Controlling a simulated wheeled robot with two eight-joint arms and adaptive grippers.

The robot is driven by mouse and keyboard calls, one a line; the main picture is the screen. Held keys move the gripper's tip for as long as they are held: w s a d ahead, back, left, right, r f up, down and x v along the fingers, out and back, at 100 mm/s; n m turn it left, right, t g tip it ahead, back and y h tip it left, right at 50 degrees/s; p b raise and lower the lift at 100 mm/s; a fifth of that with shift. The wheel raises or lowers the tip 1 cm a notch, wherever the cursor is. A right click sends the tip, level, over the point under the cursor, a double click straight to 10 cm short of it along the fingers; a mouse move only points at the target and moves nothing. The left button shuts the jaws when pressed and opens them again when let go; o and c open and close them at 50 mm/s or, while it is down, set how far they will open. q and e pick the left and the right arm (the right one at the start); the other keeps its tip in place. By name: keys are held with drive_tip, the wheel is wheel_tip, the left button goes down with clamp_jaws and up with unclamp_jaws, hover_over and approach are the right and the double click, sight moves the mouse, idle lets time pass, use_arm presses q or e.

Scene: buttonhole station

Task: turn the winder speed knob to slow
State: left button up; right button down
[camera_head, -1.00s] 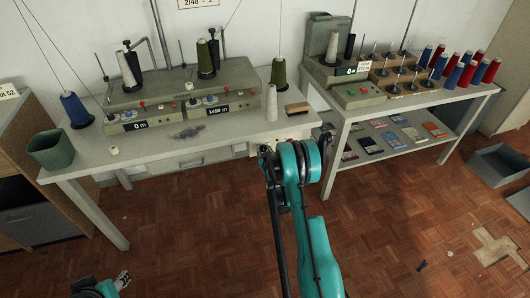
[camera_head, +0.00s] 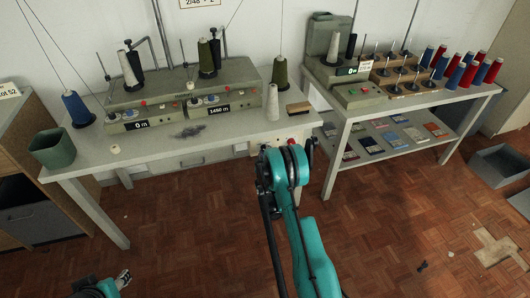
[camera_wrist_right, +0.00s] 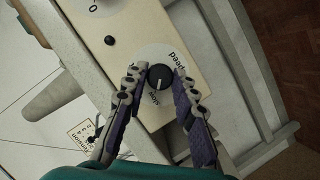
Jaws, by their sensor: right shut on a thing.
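The winder speed knob (camera_wrist_right: 161,76) is a round black knob with a pale pointer line, on a white disc on a cream panel (camera_wrist_right: 177,40). In the right wrist view its line points down the picture, toward small lettering that seems to read "slow". "Speed" is lettered at the upper right of the disc. My right gripper (camera_wrist_right: 159,80) is shut on the knob, one finger on each side. In the head view my right arm hides the knob and most of the gripper. My left gripper (camera_head: 124,278) hangs at the lower left, away from the bench, its jaws too small to judge.
The winder bench (camera_head: 110,157) carries thread cones, two winder units and a brush (camera_head: 298,108). A second table (camera_head: 405,104) with spools stands to the right. A small black button (camera_wrist_right: 110,40) sits on the panel near the knob. The floor in front is mostly clear.

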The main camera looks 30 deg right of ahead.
drive_tip(key=c, duration=1.2)
unclamp_jaws()
drive_tip(key=shift+w, duration=0.1)
wheel_tip(320, 180, up, 10)
